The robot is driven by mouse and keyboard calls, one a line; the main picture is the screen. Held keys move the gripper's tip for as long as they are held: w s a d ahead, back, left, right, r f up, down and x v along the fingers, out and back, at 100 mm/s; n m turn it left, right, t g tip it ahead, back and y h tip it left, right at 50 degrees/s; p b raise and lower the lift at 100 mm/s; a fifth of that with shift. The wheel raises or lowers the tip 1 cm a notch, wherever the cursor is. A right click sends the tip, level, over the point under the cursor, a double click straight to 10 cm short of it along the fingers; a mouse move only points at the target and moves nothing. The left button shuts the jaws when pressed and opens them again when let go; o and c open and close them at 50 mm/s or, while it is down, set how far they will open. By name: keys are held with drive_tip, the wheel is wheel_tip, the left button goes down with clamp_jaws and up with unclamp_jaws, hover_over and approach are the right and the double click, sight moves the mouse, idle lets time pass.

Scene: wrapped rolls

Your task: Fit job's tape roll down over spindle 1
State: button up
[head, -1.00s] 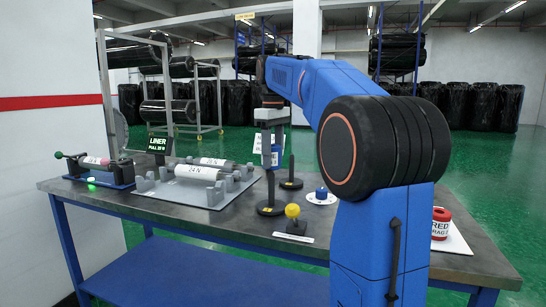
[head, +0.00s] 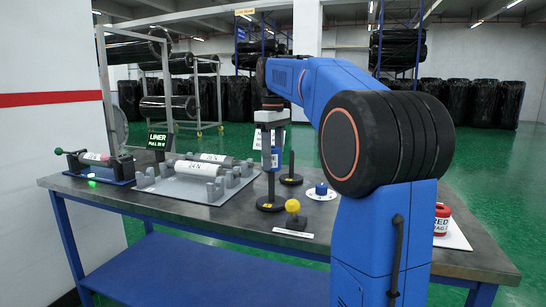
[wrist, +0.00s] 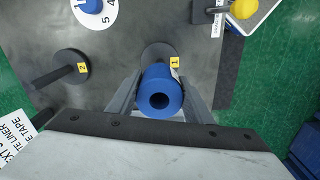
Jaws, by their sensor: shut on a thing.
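My gripper (head: 271,138) is shut on a blue tape roll (head: 276,158), which hangs over spindle 1 (head: 271,186) near the table's front. In the wrist view the blue roll (wrist: 160,98) sits between my gripper's fingers (wrist: 158,100), its dark bore facing the camera. Behind it is the round dark base of spindle 1 (wrist: 157,51), with a yellow "1" tag. The post is hidden by the roll there, so I cannot tell whether its tip is inside the bore. Spindle 2 (head: 291,168), a bare dark post on a round base, stands just behind to the right.
A white dial with a blue knob (head: 321,189) and a yellow ball knob (head: 293,206) stand close by. Left are a grey cradle plate (head: 207,190) with white-labelled rolls and a blue-based device (head: 105,175).

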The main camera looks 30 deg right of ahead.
sight(273, 201)
drive_tip(key=shift+f, duration=5.3)
drive_tip(key=o, duration=1.3)
wheel_tip(273, 201, up, 16)
drive_tip(key=shift+r, duration=0.7)
drive_tip(key=shift+s, duration=0.15)
